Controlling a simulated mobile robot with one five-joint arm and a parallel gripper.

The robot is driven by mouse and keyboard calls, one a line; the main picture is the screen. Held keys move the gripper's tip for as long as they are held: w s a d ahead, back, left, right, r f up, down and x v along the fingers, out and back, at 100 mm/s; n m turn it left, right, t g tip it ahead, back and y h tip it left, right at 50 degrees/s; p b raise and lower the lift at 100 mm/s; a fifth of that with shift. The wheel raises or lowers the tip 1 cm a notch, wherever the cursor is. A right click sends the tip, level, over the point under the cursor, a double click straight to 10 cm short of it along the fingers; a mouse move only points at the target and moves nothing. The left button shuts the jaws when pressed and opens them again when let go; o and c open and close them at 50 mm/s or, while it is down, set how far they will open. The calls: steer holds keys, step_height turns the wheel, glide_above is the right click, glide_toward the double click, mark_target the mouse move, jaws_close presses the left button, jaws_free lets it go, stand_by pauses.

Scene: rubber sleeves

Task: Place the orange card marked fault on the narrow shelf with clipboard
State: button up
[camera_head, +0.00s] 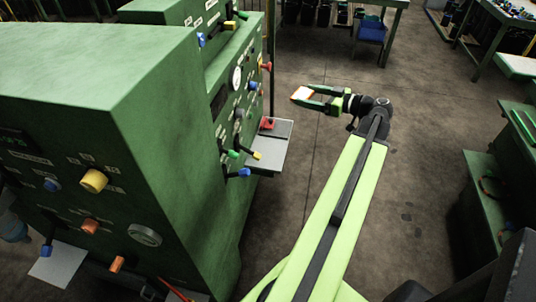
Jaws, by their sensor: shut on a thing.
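Any marking on the card is too small to read. A narrow grey shelf (265,157) juts from the machine's side, below and to the left of my gripper. I cannot make out a clipboard clearly. The card is apart from the shelf.
The green machine (150,60) fills the left, with coloured levers and knobs jutting near the shelf, including a blue-tipped lever (244,172). Another pale shelf (58,264) is at lower left. Green benches stand at right. The floor (420,110) between is clear.

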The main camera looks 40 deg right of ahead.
steer(key=w+d+f+m+h+b, duration=0.1)
steer(key=w+f+h+b, duration=0.1)
steer(key=f+b, duration=1)
steer(key=w+d+f+m+h+b, duration=0.1)
steer(key=w+f+m+h+b, duration=0.1)
steer(key=f+b, duration=1)
steer(key=w+f+m+h+b, duration=0.2)
steer(key=f+h+b, duration=0.1)
steer(key=f+b, duration=0.8)
steer(key=shift+w+d+f+b, duration=0.1)
steer(key=shift+d+f+b, duration=0.1)
steer(key=shift+f, duration=0.35)
steer(key=shift+w+d+f+b, duration=0.1)
steer(key=shift+d+f+b, duration=0.1)
steer(key=shift+f, duration=0.35)
steer(key=b, duration=0.8)
glide_above(275, 160)
steer(key=f, duration=0.7)
steer(key=shift+s+f, duration=0.3)
steer(key=shift+f, duration=0.05)
steer(key=shift+w, duration=0.2)
step_height(275, 160, down, 4)
steer(key=b, duration=0.4)
steer(key=shift+f, duration=0.15)
steer(key=shift+r, duration=0.2)
steer(key=shift+f, duration=0.15)
steer(key=o, duration=1.5)
